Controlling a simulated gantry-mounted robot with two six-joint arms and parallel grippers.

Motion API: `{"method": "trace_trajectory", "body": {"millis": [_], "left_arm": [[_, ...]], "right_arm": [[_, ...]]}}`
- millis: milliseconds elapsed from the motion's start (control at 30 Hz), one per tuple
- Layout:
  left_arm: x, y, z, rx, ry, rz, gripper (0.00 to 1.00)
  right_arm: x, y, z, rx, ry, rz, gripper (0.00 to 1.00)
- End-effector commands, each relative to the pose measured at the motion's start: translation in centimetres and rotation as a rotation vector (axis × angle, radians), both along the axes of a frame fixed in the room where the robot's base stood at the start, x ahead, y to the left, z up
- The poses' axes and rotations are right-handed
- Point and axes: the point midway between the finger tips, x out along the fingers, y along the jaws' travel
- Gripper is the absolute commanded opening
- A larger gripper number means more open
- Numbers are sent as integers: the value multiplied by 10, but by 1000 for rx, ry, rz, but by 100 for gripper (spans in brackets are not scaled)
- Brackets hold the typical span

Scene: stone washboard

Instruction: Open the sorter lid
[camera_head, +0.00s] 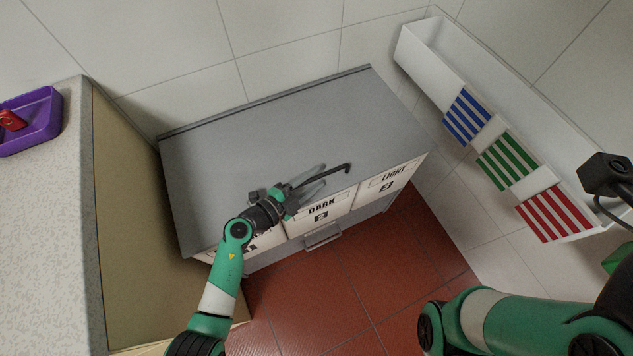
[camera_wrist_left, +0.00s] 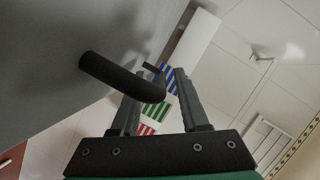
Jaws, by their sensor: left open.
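The sorter's grey lid (camera_head: 300,120) lies flat and shut on top of the sorter in the head view. A black bar handle (camera_head: 338,172) sits along its front edge, above the front panels marked DARK and LIGHT. My left gripper (camera_head: 318,178) is at this handle with its fingers apart. In the left wrist view the handle (camera_wrist_left: 120,78) comes in from the left, crosses one finger, and its bent end shows in the gap of the left gripper (camera_wrist_left: 162,78). I cannot tell whether the fingers touch it. My right arm is at the lower right; its fingers do not show.
A purple tray (camera_head: 45,120) with a red item stands on a speckled counter (camera_head: 40,230) at the left. A white trough (camera_head: 480,75) with blue, green and red striped panels is on the right wall. Red floor tiles (camera_head: 330,290) are clear in front.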

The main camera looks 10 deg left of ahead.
Motion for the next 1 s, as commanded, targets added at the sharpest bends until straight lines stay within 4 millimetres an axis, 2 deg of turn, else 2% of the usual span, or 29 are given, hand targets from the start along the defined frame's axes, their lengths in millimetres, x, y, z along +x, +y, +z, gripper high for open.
{"method": "trace_trajectory", "body": {"millis": [67, 367, 467, 633, 1000], "left_arm": [[7, -5, -4, 1, -2, -1, 45], [10, -8, -2, 0, 0, 1, 45], [10, -8, -2, 0, 0, 1, 30], [10, -8, -2, 0, 0, 1, 0], [10, -8, -2, 0, 0, 1, 0]], "right_arm": [[0, 0, -9, 0, 0, 0, 100], [0, 0, -9, 0, 0, 0, 100], [0, 0, -9, 0, 0, 0, 100], [0, 0, -9, 0, 0, 0, 100], [0, 0, -9, 0, 0, 0, 100]]}}
